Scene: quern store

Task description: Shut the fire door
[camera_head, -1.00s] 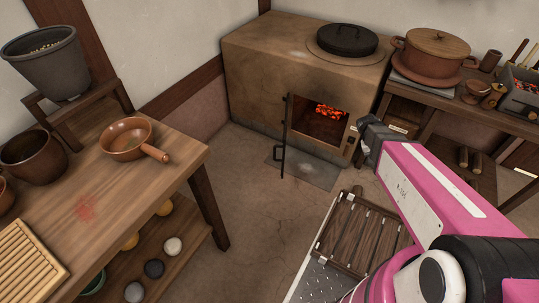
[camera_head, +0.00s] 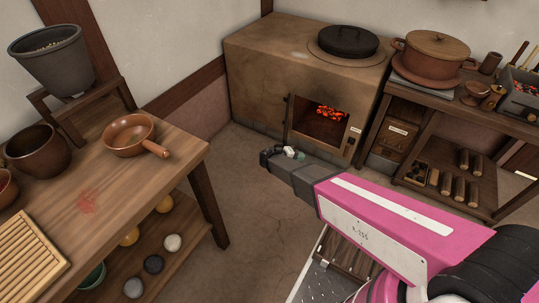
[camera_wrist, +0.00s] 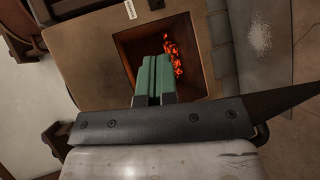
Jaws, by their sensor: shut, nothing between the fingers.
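The fire door (camera_head: 288,112) shows as a thin dark upright strip at the left of the firebox opening, swung open and nearly edge-on. Its lower part and handle are hidden behind my gripper. The firebox (camera_head: 319,121) is open, with glowing embers (camera_head: 329,112) inside. My gripper (camera_head: 301,156) is in front of the opening's lower edge in the head view; whether it touches the door cannot be told. In the wrist view, its green fingers (camera_wrist: 153,62) are together and empty, overlapping the opening. A dark wedge (camera_wrist: 280,105) right of the wrist may be the door.
The clay stove (camera_head: 270,75) carries a black lid (camera_head: 347,41). A shelf table with a brown pot (camera_head: 432,52) stands at right. A wooden table (camera_head: 140,180) fills the left, with a handled pan (camera_head: 131,135). Floor (camera_head: 240,200) between is clear.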

